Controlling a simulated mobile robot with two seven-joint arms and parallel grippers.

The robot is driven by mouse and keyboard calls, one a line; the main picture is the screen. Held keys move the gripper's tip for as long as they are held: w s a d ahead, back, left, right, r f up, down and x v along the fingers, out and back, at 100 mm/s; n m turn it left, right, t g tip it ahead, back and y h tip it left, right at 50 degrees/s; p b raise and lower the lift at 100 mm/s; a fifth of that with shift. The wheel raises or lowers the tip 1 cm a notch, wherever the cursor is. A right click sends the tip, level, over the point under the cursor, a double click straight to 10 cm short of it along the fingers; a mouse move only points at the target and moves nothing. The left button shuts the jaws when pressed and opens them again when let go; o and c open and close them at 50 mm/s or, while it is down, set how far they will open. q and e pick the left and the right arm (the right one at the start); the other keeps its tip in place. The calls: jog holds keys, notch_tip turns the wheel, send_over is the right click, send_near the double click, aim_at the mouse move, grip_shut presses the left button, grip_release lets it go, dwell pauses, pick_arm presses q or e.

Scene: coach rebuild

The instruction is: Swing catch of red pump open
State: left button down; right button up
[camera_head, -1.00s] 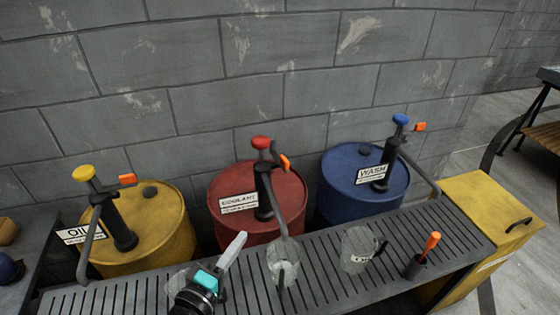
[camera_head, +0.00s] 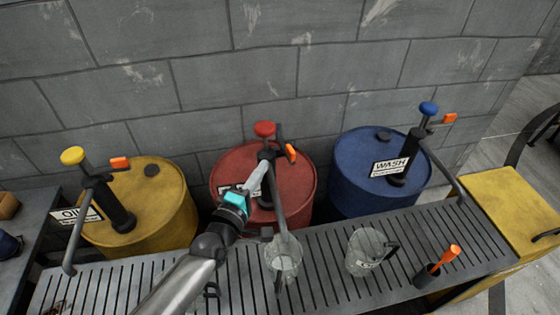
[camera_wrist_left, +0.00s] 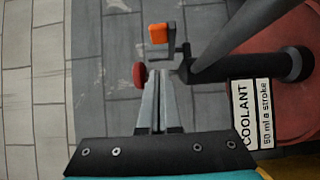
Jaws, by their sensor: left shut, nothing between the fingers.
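The red pump (camera_head: 265,129) stands on the red coolant drum (camera_head: 305,185), with a red knob on top and a dark spout bending down. The shut fingers also show in the wrist view (camera_wrist_left: 159,75). My right gripper is not visible.
A yellow oil drum (camera_head: 170,215) and a blue wash drum (camera_head: 350,185), each with its own pump, flank the red one. Clear jugs (camera_head: 284,262) (camera_head: 366,254) and an orange-handled tool (camera_head: 447,258) in a dark cup stand on the slatted bench (camera_head: 320,235). A block wall rises behind.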

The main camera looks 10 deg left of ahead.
aim_at(290, 155)
pick_arm(q)
jog(key=w+d, duration=0.4)
dwell(0.5)
jog(key=shift+w+d+n+y+p, duration=0.4)
jog(key=shift+d+y+p, duration=0.15)
jog(key=shift+d+y, duration=0.1)
jog(key=shift+d, duration=0.15)
